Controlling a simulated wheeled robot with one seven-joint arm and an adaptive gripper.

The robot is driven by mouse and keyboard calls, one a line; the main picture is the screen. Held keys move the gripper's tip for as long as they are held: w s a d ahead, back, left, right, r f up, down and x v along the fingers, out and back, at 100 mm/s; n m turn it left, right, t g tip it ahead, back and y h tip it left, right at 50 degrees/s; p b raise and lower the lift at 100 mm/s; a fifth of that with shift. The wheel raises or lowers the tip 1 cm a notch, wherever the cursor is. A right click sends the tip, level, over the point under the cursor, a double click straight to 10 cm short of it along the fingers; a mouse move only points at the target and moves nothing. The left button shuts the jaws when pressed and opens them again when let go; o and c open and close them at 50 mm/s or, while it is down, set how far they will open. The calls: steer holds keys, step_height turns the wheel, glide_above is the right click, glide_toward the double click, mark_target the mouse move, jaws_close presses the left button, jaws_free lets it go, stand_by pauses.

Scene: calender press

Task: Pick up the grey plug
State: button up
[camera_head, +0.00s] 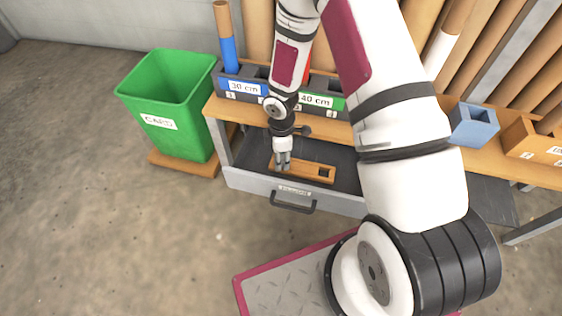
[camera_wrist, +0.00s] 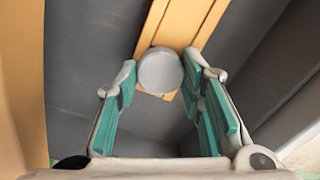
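The grey plug (camera_wrist: 160,70) shows its round, flat end in the wrist view. It sits at the near end of a wooden holder (camera_wrist: 180,22), which lies in the open drawer. My gripper (camera_wrist: 161,74) is pointed down at it, with one green-padded finger on each side of the plug. The fingers stand apart with only narrow gaps beside the plug, and I see no clear contact. In the head view my gripper (camera_head: 283,166) is over the left end of the wooden holder (camera_head: 313,171); the plug is hidden there.
The grey drawer (camera_head: 247,182) has a dark handle (camera_head: 293,207) at its front; its walls are close around my gripper. A green card bin (camera_head: 170,105) stands left. Above are labelled tube boxes (camera_head: 243,85), a blue box (camera_head: 473,125) and a wooden box (camera_head: 535,142).

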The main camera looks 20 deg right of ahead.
stand_by(0.3)
step_height(320, 180, up, 10)
steer(key=p, duration=0.4)
steer(key=shift+r, duration=0.1)
